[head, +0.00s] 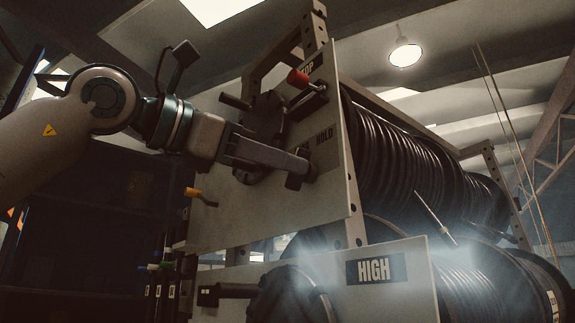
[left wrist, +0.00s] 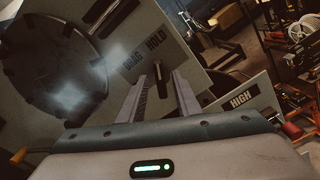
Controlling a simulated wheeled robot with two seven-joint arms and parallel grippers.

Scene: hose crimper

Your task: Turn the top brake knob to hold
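A small dark knob (left wrist: 158,76) sits just below this label. My left gripper (head: 308,170) is at the panel, its fingers reaching in from the left. In the left wrist view its fingers (left wrist: 162,74) are apart, one on each side of the knob, with visible gaps. In the head view the fingers partly hide the knob, and its setting is unclear. My right gripper is not in view.
A red-tipped lever (head: 298,78) sticks out above the label. A large dark round crank (head: 262,115) is beside my gripper. A yellow-tipped lever (head: 195,193) is lower left. A second panel marked HIGH (head: 374,268) stands below. Hose reels (head: 395,160) fill the right.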

